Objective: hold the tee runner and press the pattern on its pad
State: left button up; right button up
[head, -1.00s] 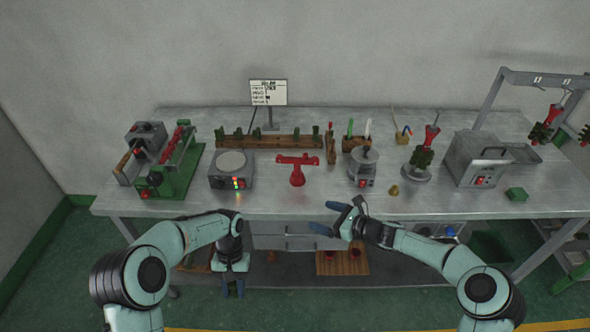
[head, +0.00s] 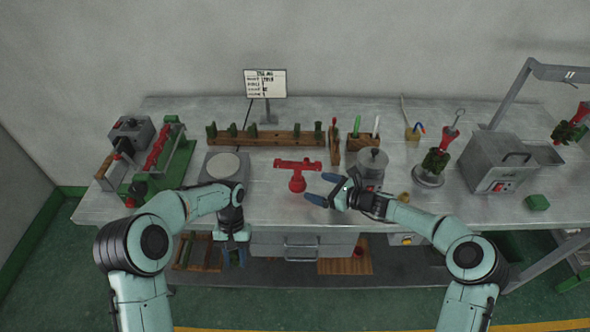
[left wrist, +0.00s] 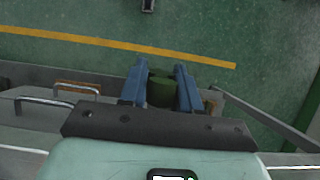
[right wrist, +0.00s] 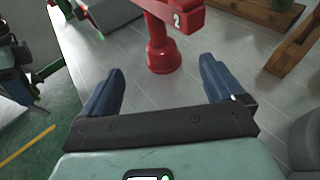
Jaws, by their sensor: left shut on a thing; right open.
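The red tee runner (head: 298,166) stands upright on the bench near its front, a crossbar on a post with a round base. In the right wrist view its post (right wrist: 162,36) is just beyond the fingertips, and its bar carries a "2". My right gripper (head: 320,189) is open and empty just right of the runner, apart from it. The right wrist view shows its spread fingers (right wrist: 162,70). My left gripper (head: 235,258) points down in front of the bench edge. It is shut on a dark green pattern (left wrist: 161,91), seen between its fingers in the left wrist view.
A wooden rack (head: 265,138) with green pieces stands behind the runner. A grey device with a round plate (head: 224,165) is left of it, and a grey pot (head: 372,163) is right. A green-and-red clamp machine (head: 160,165) stands at far left. A sign (head: 265,84) stands behind.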

aim_at(303, 181)
jog(key=p+x, duration=0.2)
jog(key=x, duration=0.5)
jog(key=shift+w+r, duration=0.1)
jog(key=shift+w, duration=0.15)
pick_arm(q)
jog(key=shift+w+f+v, duration=0.1)
jog(key=shift+w+v, duration=0.05)
jog(key=shift+v, duration=0.65)
jog(key=shift+w+f+v, duration=0.1)
jog(key=shift+w+v, duration=0.1)
jog(key=shift+v, duration=0.6)
jog(key=shift+w+f+v, duration=0.1)
jog(key=shift+w+v, duration=0.05)
jog(key=shift+v, duration=0.7)
pick_arm(e)
jog(key=shift+w+a+f, duration=0.25)
jog(key=shift+a+f, duration=0.05)
jog(key=shift+a, duration=0.15)
jog(key=c, duration=1)
jog(key=shift+c, duration=0.2)
